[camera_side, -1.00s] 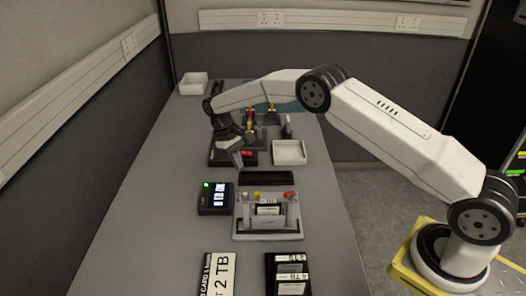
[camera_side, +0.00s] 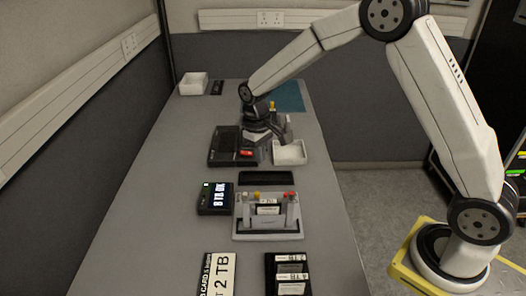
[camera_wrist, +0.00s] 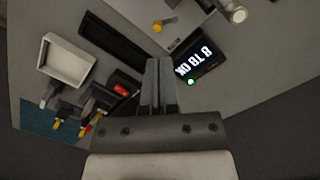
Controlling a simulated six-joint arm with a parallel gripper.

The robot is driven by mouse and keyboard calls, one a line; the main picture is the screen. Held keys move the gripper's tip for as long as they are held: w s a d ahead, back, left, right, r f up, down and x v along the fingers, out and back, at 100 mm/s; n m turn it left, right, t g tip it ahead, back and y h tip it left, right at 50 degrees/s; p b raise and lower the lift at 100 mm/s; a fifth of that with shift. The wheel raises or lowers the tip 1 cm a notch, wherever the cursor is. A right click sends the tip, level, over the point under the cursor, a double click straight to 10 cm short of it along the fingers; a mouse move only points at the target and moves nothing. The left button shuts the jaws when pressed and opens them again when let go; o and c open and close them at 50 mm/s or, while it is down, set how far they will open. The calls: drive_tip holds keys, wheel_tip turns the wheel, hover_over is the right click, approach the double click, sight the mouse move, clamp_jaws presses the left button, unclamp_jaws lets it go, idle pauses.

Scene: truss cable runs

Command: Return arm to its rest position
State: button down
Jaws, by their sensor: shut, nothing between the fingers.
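My arm reaches in from the right and bends high over the bench (camera_side: 150,225). In the side view my gripper (camera_side: 262,138) hangs over the black device with the red button, near the white tray. In the wrist view my gripper (camera_wrist: 159,62) shows its two grey fingers together, with nothing between them. I cannot tell exactly how high the fingertips are above the bench.
A white tray (camera_side: 290,153) sits right of the gripper. Nearer stand the display unit (camera_side: 215,198), a black strip (camera_side: 266,178) and a grey fixture with coloured knobs (camera_side: 267,222). A 2 TB card (camera_side: 218,275) and a black holder (camera_side: 287,274) lie in front. The bench's left side is clear.

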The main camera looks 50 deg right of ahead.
drive_tip(key=s+r+t, duration=0.2)
drive_tip(key=s+t, duration=0.1)
drive_tip(key=s, duration=1.5)
drive_tip(key=shift+s+d+m+t, duration=0.3)
drive_tip(key=shift+s+d+m, duration=0.05)
drive_tip(key=shift+d+m, duration=0.05)
